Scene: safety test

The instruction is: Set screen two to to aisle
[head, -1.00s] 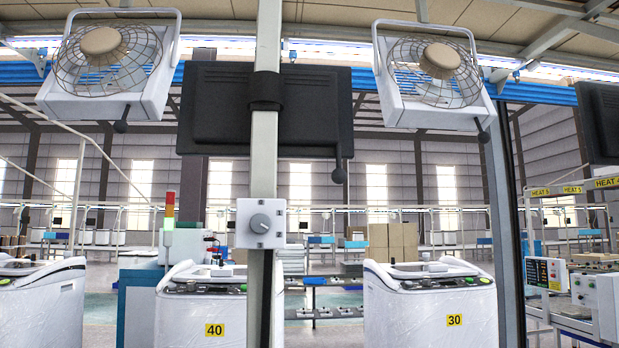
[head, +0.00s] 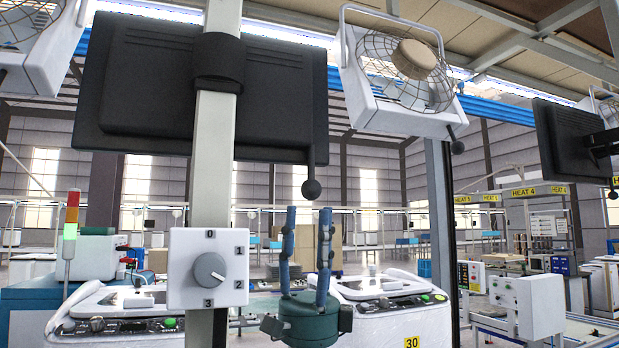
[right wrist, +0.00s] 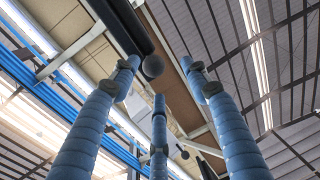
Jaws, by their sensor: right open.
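A large black screen (head: 140,90), seen from behind, hangs on a pale post. A short rod with a black ball (head: 311,189) hangs from its lower right corner. A second black screen (head: 560,140) is at the far right. I cannot tell which is screen two; no label shows. My right gripper (head: 307,212) has blue fingers pointing up, open and empty, just below the ball. In the right wrist view the ball (right wrist: 152,66) shows beyond the spread fingertips, with the black screen edge (right wrist: 112,22) beside it. No contact is visible. My left gripper is not in view.
A white dial box (head: 208,269) marked 0 to 3 is on the post (head: 214,150), left of my right gripper. A caged fan unit (head: 400,82) hangs at upper right. White machines (head: 390,305) stand below. A dark upright post (head: 440,240) stands right of the gripper.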

